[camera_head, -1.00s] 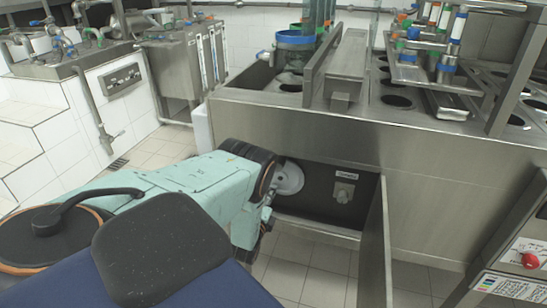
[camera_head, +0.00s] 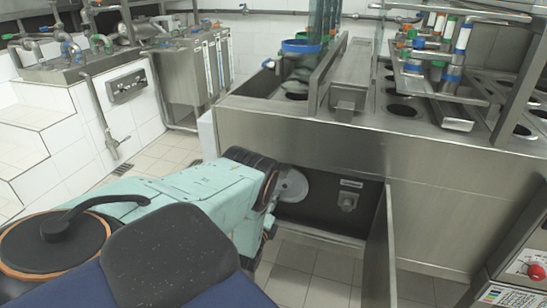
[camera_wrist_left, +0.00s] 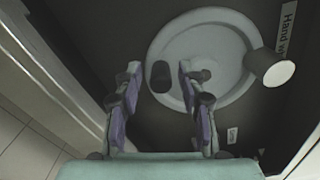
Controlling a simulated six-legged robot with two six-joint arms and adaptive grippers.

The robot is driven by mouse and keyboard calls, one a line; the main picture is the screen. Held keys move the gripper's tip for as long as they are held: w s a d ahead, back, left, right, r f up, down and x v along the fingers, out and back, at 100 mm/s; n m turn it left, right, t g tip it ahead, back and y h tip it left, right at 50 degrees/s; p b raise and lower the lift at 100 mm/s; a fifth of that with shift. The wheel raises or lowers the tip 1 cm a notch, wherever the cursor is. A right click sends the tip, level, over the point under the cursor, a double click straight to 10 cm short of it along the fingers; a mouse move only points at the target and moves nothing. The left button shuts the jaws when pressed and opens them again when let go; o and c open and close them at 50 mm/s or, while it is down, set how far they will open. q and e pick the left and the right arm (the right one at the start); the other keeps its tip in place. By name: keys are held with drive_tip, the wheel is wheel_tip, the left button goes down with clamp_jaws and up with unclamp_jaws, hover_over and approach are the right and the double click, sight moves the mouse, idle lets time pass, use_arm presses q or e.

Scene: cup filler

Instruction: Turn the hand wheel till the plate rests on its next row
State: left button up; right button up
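The grey round hand wheel (camera_head: 294,187) is set on the dark back wall of an open compartment low in the steel counter. In the left wrist view the wheel (camera_wrist_left: 222,40) shows face-on, with a pale knob (camera_wrist_left: 270,68) at its right rim. My left gripper (camera_wrist_left: 160,96) is open, its two fingers in front of the wheel's left part. A dark rounded piece (camera_wrist_left: 160,77) shows between them; I cannot tell whether they touch it. In the head view my arm hides most of this gripper. My right gripper is not in view. I cannot make out the plate.
An open steel door (camera_head: 378,250) stands right of the compartment. A small grey fixture (camera_head: 347,201) sits right of the wheel under a label. The steel counter (camera_head: 300,130) overhangs above. A red knob (camera_head: 536,271) is on a panel at far right. Tiled floor lies below.

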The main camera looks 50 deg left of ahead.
use_arm(q)
drive_tip(key=shift+d, duration=0.1)
drive_tip(key=v, duration=1.2)
drive_tip(key=shift+w, duration=0.1)
idle(1.4)
